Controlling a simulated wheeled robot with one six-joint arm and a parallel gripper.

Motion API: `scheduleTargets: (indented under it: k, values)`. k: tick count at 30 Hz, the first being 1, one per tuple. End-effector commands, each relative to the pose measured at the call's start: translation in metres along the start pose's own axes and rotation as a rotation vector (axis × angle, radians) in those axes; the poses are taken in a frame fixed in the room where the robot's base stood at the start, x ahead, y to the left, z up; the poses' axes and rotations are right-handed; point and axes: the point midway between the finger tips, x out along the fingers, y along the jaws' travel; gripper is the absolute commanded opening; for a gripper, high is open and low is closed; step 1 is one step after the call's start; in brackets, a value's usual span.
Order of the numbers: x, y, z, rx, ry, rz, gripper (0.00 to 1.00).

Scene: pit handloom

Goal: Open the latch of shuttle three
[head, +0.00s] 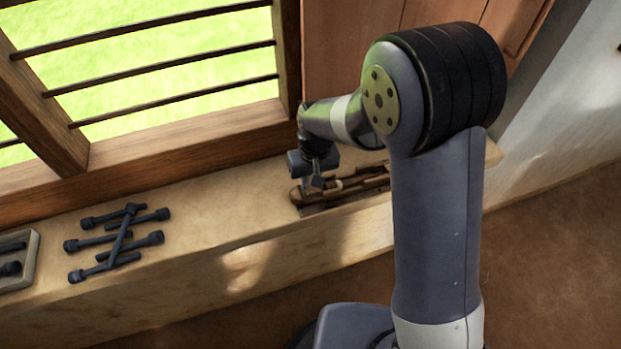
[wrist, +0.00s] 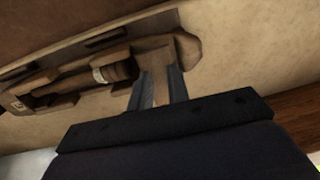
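A brown wooden shuttle (head: 345,188) lies on the window ledge in the head view, partly hidden by my arm. In the wrist view the shuttle (wrist: 185,45) runs from upper right to lower left, with a hollow holding a dark rod that has a pale ring (wrist: 100,75). My gripper (head: 314,185) is low over the shuttle's left end. In the wrist view my gripper (wrist: 158,75) has its two fingers apart, with brown wood seen between them; I cannot tell whether they touch it. I cannot make out the latch or any number on the shuttle.
Several dark pegs (head: 118,240) lie crossed in a pile on the ledge to the left. A pale tray (head: 33,248) with dark pegs stands at the left edge. A barred window (head: 150,55) is behind the ledge (head: 205,235). The ledge between pegs and shuttle is clear.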

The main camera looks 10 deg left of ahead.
Motion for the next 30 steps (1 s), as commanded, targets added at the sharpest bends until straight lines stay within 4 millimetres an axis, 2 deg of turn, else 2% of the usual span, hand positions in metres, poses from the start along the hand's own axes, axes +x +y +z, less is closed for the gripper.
scheduleTargets:
  k: [8,11,21,25,30]
  values:
    - [-0.007,0.000,0.000,0.001,0.001,0.000,0.17]
    - [-0.021,0.000,-0.001,0.001,0.004,0.000,0.17]
    - [-0.087,0.000,-0.001,0.001,0.003,0.000,0.17]
    - [-0.102,0.000,-0.001,0.001,0.003,0.000,0.17]
    - [-0.108,0.000,0.000,0.001,-0.001,0.000,0.17]
